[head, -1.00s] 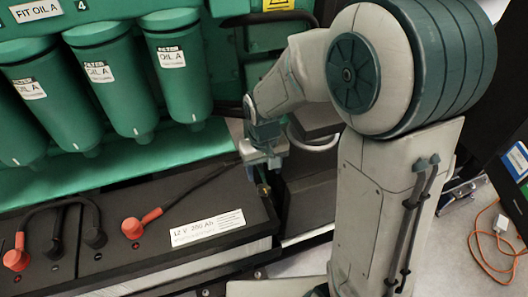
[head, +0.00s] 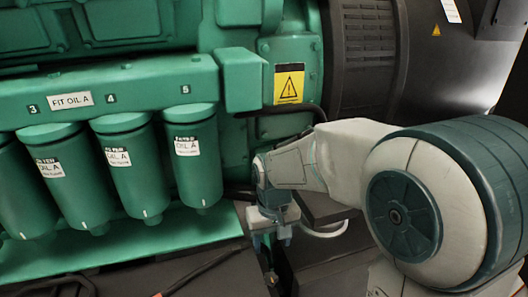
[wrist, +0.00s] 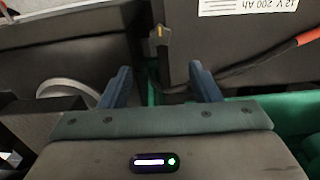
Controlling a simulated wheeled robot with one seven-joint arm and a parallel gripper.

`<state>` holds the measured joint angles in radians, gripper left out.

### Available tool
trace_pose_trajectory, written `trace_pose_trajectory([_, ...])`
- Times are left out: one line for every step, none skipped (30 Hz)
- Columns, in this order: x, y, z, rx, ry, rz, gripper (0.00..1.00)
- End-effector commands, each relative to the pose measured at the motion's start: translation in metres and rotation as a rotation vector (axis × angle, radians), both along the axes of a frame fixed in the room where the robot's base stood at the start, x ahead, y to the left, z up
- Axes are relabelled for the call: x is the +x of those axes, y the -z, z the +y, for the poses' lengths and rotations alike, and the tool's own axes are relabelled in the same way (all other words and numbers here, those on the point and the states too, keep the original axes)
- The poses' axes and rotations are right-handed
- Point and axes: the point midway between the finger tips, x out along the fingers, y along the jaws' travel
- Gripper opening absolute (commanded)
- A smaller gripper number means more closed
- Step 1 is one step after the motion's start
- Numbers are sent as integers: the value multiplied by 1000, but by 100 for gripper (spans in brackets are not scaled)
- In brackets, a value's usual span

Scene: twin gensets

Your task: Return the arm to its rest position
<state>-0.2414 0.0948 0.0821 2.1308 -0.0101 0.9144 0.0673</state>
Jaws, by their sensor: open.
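My arm (head: 330,160) reaches from the right side of the head view toward the green genset, with its forearm bent down at the wrist. My gripper (head: 271,245) points down beside the dark battery box, below the filters. In the wrist view my gripper (wrist: 160,78) has its two blue fingers spread wide apart with nothing held between them. A dark cable end with a brassy tip (wrist: 161,36) lies beyond the fingers, apart from them, at the battery's edge.
The battery (wrist: 235,40) with a white label and a red-ended cable (wrist: 307,37) is close to the fingers. Green oil filters (head: 190,165) hang left of my wrist. A yellow warning sign (head: 289,84) and a pale curved hose (head: 325,230) are near the forearm.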

Motion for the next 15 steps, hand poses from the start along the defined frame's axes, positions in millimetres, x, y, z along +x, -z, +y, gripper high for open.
trace_pose_trajectory([-1,-4,-3,1,6,-6,57])
trace_pose_trajectory([-3,-7,-6,2,10,-11,57])
trace_pose_trajectory([-6,-13,-10,2,20,-19,57])
trace_pose_trajectory([-9,-18,-15,3,29,-27,57])
trace_pose_trajectory([-12,-24,-21,5,40,-37,57])
trace_pose_trajectory([-18,-33,-29,6,55,-51,57])
trace_pose_trajectory([-23,-40,-35,8,68,-64,57])
trace_pose_trajectory([-29,-46,-43,9,82,-76,57])
trace_pose_trajectory([-37,-55,-52,10,101,-92,57])
trace_pose_trajectory([-43,-61,-58,12,117,-107,57])
trace_pose_trajectory([-50,-66,-65,14,131,-118,57])
trace_pose_trajectory([-58,-73,-73,17,151,-134,57])
trace_pose_trajectory([-65,-77,-79,18,165,-147,57])
trace_pose_trajectory([-71,-81,-84,19,179,-159,57])
trace_pose_trajectory([-80,-86,-90,21,197,-174,57])
